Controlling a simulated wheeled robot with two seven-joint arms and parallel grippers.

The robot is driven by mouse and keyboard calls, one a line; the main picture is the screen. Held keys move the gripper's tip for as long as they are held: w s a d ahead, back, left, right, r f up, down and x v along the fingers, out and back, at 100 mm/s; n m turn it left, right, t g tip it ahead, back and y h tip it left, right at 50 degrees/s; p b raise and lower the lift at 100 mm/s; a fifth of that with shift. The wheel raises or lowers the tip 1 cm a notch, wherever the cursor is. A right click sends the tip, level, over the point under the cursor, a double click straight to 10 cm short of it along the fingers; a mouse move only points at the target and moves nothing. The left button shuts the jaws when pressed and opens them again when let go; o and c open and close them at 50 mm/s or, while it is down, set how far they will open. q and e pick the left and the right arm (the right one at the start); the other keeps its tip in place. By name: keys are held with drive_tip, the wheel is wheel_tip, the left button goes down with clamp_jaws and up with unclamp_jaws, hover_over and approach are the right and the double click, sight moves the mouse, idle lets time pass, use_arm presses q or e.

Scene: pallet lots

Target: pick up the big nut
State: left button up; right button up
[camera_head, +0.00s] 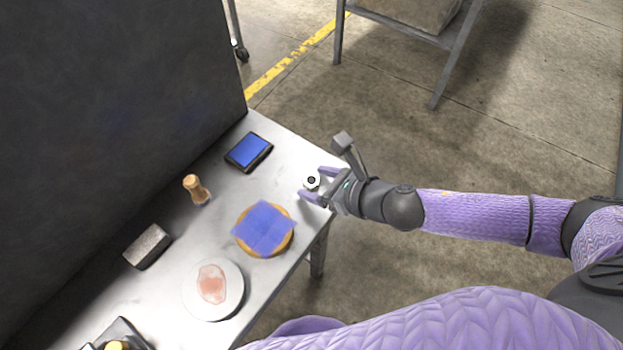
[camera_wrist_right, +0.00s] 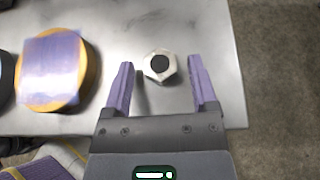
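The big nut (camera_head: 311,181) is a silver hexagonal nut with a dark hole, lying flat on the metal table near its right edge. In the right wrist view the nut (camera_wrist_right: 160,67) sits between and slightly beyond the two purple fingers. My right gripper (camera_head: 314,183) is open around the nut in the head view, with a gap on each side; the fingers also show in the right wrist view (camera_wrist_right: 161,88). They do not appear to touch the nut. My left gripper is not in view.
A round wooden disc (camera_head: 286,241) with a blue square on it lies left of the nut. A blue-screened device (camera_head: 249,151), a wooden stamp (camera_head: 196,189), a grey block (camera_head: 147,246) and a white plate (camera_head: 228,307) stand on the table (camera_head: 283,143). A dark panel (camera_head: 110,100) borders it.

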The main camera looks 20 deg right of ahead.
clamp_jaws()
